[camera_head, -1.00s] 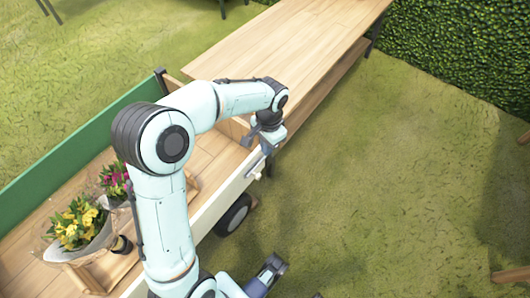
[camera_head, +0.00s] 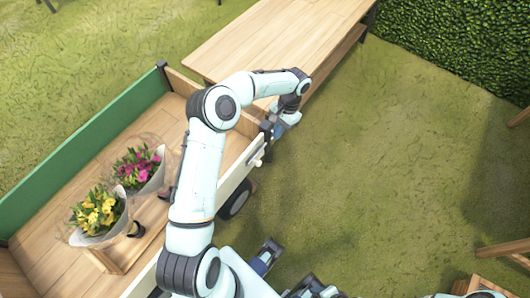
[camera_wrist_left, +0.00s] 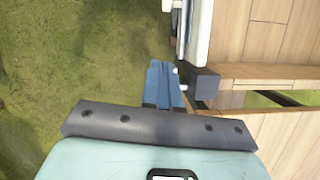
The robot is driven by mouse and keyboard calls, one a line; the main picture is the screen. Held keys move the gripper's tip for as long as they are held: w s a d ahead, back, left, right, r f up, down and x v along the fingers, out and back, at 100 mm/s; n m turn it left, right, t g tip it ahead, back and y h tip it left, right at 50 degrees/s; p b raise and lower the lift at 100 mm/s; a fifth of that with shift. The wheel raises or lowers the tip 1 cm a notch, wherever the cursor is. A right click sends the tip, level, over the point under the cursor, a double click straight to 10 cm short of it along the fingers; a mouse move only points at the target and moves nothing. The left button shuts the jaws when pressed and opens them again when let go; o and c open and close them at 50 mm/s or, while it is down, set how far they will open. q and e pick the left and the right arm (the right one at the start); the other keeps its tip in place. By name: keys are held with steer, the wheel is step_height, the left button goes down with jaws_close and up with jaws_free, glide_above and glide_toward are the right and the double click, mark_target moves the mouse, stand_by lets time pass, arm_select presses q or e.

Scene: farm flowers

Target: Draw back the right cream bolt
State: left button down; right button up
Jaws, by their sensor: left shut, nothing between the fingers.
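A small cream bolt (camera_head: 257,162) shows on the outer face of the cart's cream side board (camera_head: 235,180), near its far corner. In the left wrist view a pale knob (camera_wrist_left: 171,8) stands out from that board near the top. A dark corner block (camera_wrist_left: 204,82) sits at the board's end, with a small pale piece (camera_wrist_left: 184,87) beside it. My left gripper (camera_head: 276,132) is shut and empty, outside this corner and past the bolt. Its blue fingers (camera_wrist_left: 160,70) point down, close beside the block; I cannot tell whether they touch it.
A wooden table (camera_head: 265,45) stands close behind the cart's end. Wrapped yellow flowers (camera_head: 97,212) and pink flowers (camera_head: 138,168) stand in the cart. A green board (camera_head: 90,150) closes its far side. Open grass (camera_head: 380,170) lies to the right.

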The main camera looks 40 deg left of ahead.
arm_select(q)
steer(key=s+f, duration=0.6)
steer(key=f, duration=0.2)
steer(key=shift+s, duration=0.25)
steer(key=shift+a, duration=0.1)
